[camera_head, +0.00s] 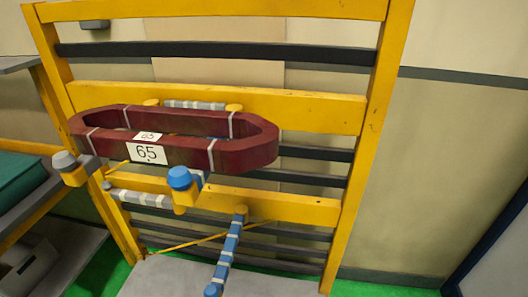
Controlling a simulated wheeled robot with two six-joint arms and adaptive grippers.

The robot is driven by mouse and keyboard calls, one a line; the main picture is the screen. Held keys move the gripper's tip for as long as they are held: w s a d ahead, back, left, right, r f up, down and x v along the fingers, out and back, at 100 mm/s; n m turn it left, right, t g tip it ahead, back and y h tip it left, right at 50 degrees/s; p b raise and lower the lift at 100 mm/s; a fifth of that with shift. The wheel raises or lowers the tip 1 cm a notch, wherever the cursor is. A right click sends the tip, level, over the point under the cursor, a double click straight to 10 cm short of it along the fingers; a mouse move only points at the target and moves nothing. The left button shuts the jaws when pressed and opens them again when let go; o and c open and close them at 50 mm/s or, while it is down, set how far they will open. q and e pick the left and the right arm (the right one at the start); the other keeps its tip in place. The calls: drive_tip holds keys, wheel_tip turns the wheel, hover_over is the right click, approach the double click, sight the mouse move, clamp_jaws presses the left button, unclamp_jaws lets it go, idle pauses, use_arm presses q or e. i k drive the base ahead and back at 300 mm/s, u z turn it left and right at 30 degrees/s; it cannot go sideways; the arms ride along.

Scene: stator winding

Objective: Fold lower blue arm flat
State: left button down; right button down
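The lower blue arm (229,249) has pale bands and is mounted on the lower yellow crossbar of the rack. It sticks out from the rack toward me, running down to a blue end near the bottom edge of the picture. A second blue-capped arm (180,178) with a yellow block sits above it, close under the dark red coil (190,157). The coil is a long ring with white ties and labels reading 65. A lower grey banded arm (145,198) lies along the crossbar at the left. Neither of my grippers is in view.
The yellow rack (350,190) has dark horizontal bars and stands before a beige wall. A grey-capped arm (66,162) sticks out at the left end of the coil. A grey surface (165,278) lies below the lower blue arm. A bench with a green item (20,180) stands left.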

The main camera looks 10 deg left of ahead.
sight(217, 286)
drive_tip(key=z, duration=0.65)
drive_tip(key=k, duration=0.75)
drive_tip(key=u, duration=0.85)
drive_tip(key=i, duration=0.5)
